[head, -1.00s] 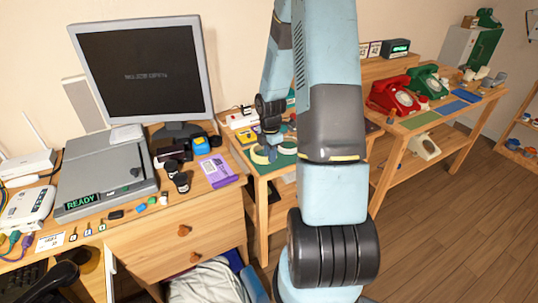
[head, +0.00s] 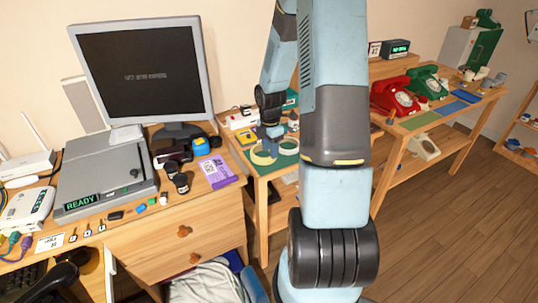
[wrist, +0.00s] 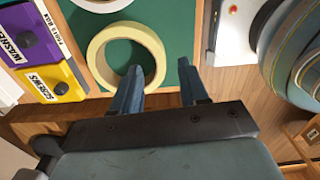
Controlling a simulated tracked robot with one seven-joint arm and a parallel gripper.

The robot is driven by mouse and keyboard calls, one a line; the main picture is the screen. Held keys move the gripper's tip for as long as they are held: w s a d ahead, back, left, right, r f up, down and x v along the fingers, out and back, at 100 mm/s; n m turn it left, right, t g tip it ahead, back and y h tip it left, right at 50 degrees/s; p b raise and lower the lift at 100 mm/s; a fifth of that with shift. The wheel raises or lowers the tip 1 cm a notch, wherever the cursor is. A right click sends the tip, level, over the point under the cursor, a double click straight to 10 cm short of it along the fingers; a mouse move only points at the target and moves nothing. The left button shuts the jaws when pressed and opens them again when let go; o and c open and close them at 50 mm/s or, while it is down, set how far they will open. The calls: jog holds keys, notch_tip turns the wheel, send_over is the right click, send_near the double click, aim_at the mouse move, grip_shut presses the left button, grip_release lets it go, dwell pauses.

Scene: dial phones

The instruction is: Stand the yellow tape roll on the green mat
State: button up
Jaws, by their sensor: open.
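The pale yellow tape roll (wrist: 153,48) lies flat on the green mat (wrist: 187,25) in the wrist view. In the head view the roll (head: 258,159) shows at the mat's (head: 286,160) left part, partly hidden by my gripper (head: 269,146). My gripper (wrist: 160,80) is open and empty. In the wrist view its left finger overlaps the roll's hole and its right finger shows over the mat outside the ring, so the ring's right wall lies between them. I cannot tell how far the fingertips are above the mat.
A white ring (wrist: 103,3) lies beyond the roll. Yellow (wrist: 55,83) and purple (wrist: 35,45) labelled bins stand left of it. A large rounded grey-green object (wrist: 292,45) is at right. The mat is bare right of the roll.

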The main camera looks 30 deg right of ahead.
jog(key=s+a+r+m+t, duration=0.1)
jog(key=s+a+r+m, duration=0.2)
jog(key=r, duration=0.5)
jog(key=s+a+r+m+t+h, duration=0.1)
jog(key=s+a+r+m, duration=0.15)
jog(key=r, duration=0.65)
jog(key=s+a+r+m, duration=0.2)
jog(key=s+r+m, duration=0.1)
jog(key=r, duration=0.5)
jog(key=s+a+r+m+t, duration=0.1)
jog(key=s+a+r+m, duration=0.1)
jog(key=s, duration=0.3)
jog(key=s+a+r+m+t, duration=0.1)
jog(key=s+a+r+m, duration=0.1)
jog(key=s+r+m, duration=0.2)
jog(key=s+a+r+m+t+y, duration=0.1)
jog(key=s+a+r+m, duration=0.2)
jog(key=s, duration=0.3)
jog(key=shift+s+m+t, duration=0.2)
jog(key=shift+m+t, duration=0.1)
jog(key=shift+m, duration=0.35)
jog(key=shift+a, duration=0.1)
